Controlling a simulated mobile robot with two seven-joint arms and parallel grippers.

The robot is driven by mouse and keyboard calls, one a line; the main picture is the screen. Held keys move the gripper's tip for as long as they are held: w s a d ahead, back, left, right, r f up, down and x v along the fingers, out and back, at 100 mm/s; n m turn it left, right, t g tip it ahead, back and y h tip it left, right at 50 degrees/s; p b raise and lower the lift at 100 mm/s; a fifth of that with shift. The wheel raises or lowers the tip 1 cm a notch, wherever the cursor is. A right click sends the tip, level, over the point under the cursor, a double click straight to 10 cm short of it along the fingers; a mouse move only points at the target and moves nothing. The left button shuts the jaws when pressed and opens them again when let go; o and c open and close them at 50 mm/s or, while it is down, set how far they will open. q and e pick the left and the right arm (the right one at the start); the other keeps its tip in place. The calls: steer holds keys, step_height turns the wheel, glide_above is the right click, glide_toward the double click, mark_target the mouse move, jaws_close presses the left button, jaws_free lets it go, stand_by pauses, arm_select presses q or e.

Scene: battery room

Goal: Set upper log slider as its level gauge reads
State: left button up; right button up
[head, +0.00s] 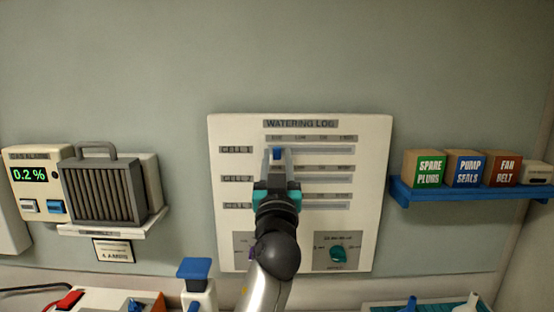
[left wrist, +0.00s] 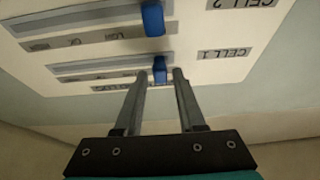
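The white watering log panel (head: 230,133) hangs on the wall with several labelled rows. The upper row's slot (head: 325,150) holds a blue slider knob (head: 277,153) near its left end; my gripper partly covers the area below it. In the left wrist view, which shows the panel upside down, the upper knob (left wrist: 160,68) is beside the CELL 1 label (left wrist: 225,54), and the CELL 2 knob (left wrist: 153,18) lies beyond. My left gripper (head: 277,163) is open, its fingertips (left wrist: 160,74) on either side of the upper knob with small gaps. My right gripper is not in view.
A gas alarm (head: 37,176) reading 0.2 % and a dark ribbed unit (head: 103,192) are on the left. A blue shelf (head: 450,190) with several boxes is on the right. A green dial (head: 338,253) is at the panel's lower right. The wall above is clear.

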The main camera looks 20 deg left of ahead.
arm_select(q)
jaws_close()
stand_by(1.1)
